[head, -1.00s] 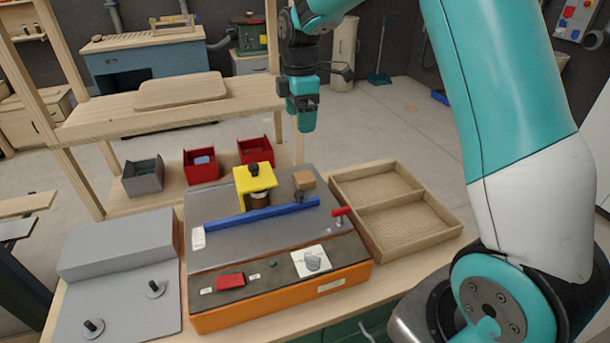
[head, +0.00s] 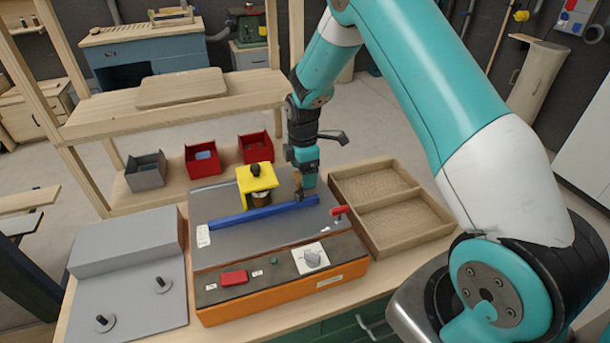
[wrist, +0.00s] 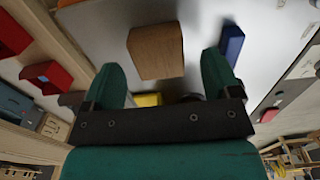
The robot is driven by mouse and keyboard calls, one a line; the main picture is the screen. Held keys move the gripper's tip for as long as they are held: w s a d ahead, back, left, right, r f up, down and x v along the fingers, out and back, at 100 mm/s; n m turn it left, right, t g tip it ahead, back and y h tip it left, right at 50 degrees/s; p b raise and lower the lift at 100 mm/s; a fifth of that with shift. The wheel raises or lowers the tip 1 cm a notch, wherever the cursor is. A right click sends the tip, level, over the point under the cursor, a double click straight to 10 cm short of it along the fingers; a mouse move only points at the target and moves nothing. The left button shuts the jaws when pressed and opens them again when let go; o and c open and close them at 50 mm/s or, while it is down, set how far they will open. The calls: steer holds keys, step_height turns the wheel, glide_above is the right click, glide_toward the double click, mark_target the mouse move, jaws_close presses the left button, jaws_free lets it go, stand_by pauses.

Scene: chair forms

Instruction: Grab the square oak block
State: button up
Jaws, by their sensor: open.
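The square oak block (wrist: 156,52) shows in the wrist view as a plain brown wooden block on the grey machine top. It lies ahead of and between my two spread teal fingers, with a gap on each side. My gripper (wrist: 160,72) is open and empty. In the head view my gripper (head: 305,183) points down over the right rear of the machine top and hides most of the block. Whether the fingertips reach down beside the block is hard to tell.
A blue bar (head: 263,212) lies just in front of the block's spot. A yellow bracket with a black knob (head: 255,180) stands to the left. A divided wooden tray (head: 405,222) is on the right. Red bins (head: 203,162) stand behind.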

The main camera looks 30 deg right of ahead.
steer(key=shift+f, duration=1.05)
steer(key=shift+c, duration=0.2)
steer(key=c, duration=1)
